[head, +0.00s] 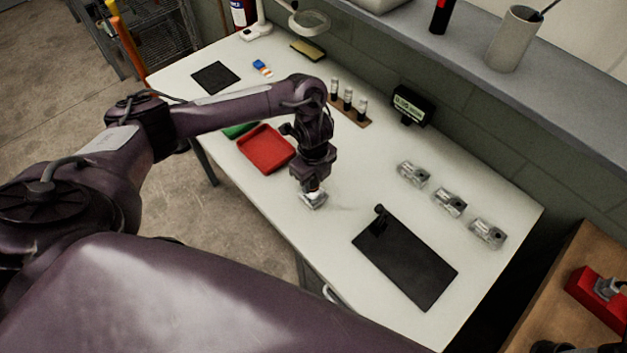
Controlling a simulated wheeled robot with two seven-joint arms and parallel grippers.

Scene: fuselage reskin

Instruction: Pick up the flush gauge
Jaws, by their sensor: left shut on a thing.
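My left gripper (313,188) points down over the white workbench, between the red tray and the black mat. It is shut on a small silvery metal piece (313,201), which is at or just above the bench top. The jaws hide part of this piece, and I cannot tell for sure whether it is the flush gauge. A small black upright item (380,214) stands at the upper left corner of the black mat (408,262).
The red tray (266,149) lies left of the gripper. A wooden rack (348,108) with small cylinders and a small display (410,105) stand behind. Three silvery blocks (449,202) line the right side. A grey shelf (470,62) overhangs the back.

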